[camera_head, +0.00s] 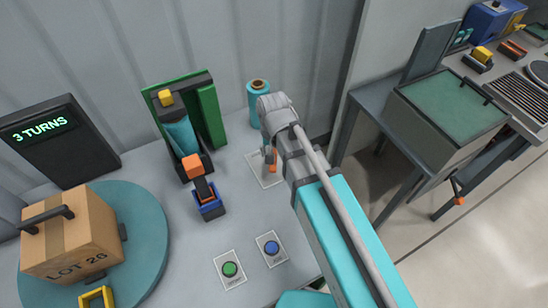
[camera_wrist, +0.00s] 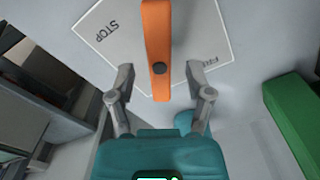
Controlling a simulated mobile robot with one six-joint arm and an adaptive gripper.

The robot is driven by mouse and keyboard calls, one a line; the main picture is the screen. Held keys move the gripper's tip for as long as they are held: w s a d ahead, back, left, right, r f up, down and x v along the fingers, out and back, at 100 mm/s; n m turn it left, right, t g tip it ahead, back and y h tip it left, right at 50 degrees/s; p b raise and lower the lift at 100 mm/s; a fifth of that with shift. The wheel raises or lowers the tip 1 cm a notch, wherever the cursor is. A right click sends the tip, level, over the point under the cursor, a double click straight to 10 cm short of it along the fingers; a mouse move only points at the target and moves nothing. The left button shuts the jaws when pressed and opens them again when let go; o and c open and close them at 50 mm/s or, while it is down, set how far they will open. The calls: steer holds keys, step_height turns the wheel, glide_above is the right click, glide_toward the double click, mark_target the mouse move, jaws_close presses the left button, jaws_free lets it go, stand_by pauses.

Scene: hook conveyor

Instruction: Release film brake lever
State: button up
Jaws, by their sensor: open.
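The orange brake lever (camera_wrist: 157,40) with a dark round pin stands over a white plate (camera_wrist: 95,50). The plate reads STOP on the left and a partly hidden word beginning FR on the right in the wrist view. In the head view the lever (camera_head: 272,165) shows partly, beside my wrist, above its plate (camera_head: 259,176). My gripper (camera_wrist: 159,68) is open, with one finger on each side of the lever in the wrist view and gaps on both sides. I cannot tell whether the fingertips are level with it.
A green film stand (camera_head: 209,115) with a teal roll is left of my arm. A teal spool (camera_head: 258,90) stands behind. A carton (camera_head: 70,235) sits on a round turntable (camera_head: 145,245). Green (camera_head: 230,269) and blue (camera_head: 271,248) buttons are in front. A side bench (camera_head: 372,100) is right.

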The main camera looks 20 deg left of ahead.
steer(key=shift+f+b, duration=0.35)
steer(key=shift+f, duration=0.2)
jaws_close()
